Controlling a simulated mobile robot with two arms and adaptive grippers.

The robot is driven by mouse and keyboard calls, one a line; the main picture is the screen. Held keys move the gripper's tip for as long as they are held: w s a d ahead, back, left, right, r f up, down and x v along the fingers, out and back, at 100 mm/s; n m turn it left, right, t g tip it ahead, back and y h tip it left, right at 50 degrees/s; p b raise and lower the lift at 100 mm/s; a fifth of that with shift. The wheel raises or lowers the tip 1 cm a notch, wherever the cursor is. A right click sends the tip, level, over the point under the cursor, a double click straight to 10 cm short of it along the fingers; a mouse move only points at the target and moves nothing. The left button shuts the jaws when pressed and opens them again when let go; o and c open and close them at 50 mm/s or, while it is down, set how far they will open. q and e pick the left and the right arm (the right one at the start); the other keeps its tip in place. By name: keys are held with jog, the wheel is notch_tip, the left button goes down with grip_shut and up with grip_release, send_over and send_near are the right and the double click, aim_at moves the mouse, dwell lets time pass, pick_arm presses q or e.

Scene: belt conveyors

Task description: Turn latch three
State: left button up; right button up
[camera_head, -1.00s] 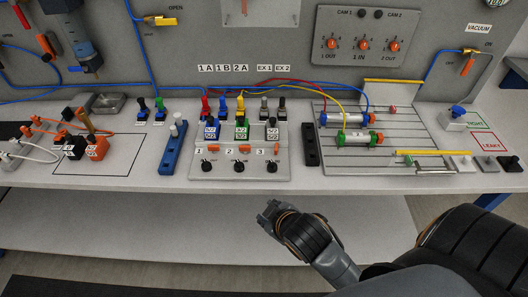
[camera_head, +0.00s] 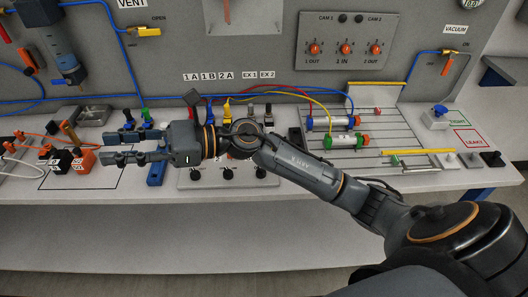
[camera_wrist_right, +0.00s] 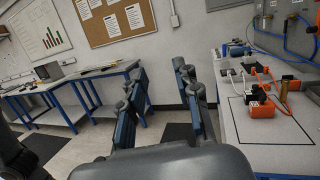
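The grey panel (camera_head: 213,184) with numbered latches stands on the bench, largely behind my right arm. Its black knobs (camera_head: 228,173) show along the front edge. The orange latches, latch three included, are hidden or too unclear to make out behind the arm. My right gripper (camera_head: 104,148) is open and empty, pointing left, above the bench and left of the panel. In the right wrist view its two fingers (camera_wrist_right: 160,95) stand apart with nothing between them. My left gripper is not in view.
Orange and black blocks (camera_head: 82,160) with cables stand on the left of the bench. The floor in front is clear.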

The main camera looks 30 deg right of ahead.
jog(key=w+d+f+n+g+h, duration=0.3)
jog(key=d+f+n+g+h, duration=0.2)
jog(key=d+f+n+h, duration=0.65)
jog(key=d+r+n+g+h, duration=0.2)
jog(key=d+h, duration=0.6)
jog(key=d, duration=1.2)
jog(key=shift+t, duration=0.5)
jog(key=f+p, duration=0.1)
jog(key=f, duration=0.5)
jog(key=f+p, duration=0.1)
jog(key=f, duration=0.5)
jog(key=shift+s+a+f+p, duration=0.15)
jog(key=shift+s+f+p, duration=0.05)
jog(key=shift+p, duration=0.15)
grip_shut()
